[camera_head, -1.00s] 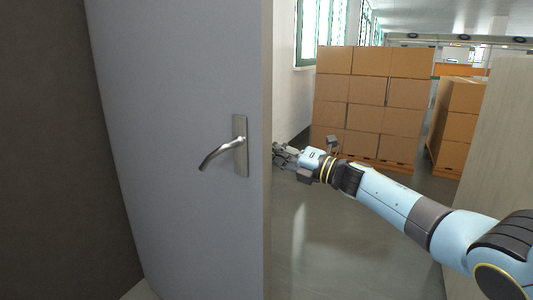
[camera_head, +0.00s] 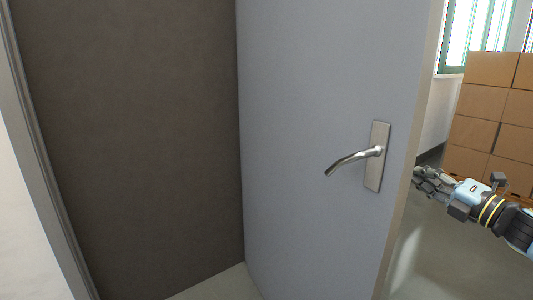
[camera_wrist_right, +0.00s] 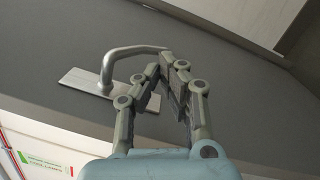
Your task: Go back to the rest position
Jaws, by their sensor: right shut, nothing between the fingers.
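A grey-blue door (camera_head: 310,90) stands open across the middle of the head view, with a metal lever handle (camera_head: 355,160) on its near face. My right gripper (camera_head: 418,178) is at the door's free edge, partly hidden behind it. In the right wrist view my right gripper (camera_wrist_right: 172,65) is shut and empty. A second lever handle (camera_wrist_right: 130,52) with its plate (camera_wrist_right: 85,80) sits on a dark grey surface beyond the fingers there. The fingertips overlap the lever's end in the picture; I cannot tell whether they touch it. My left gripper is not in view.
A dark brown panel (camera_head: 130,150) fills the space left of the door, with a frame (camera_head: 45,150) beside it. Stacked cartons (camera_head: 490,110) stand beyond the door at the right. Open floor (camera_head: 430,255) shows right of the door. A white labelled surface (camera_wrist_right: 50,150) shows in the wrist view.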

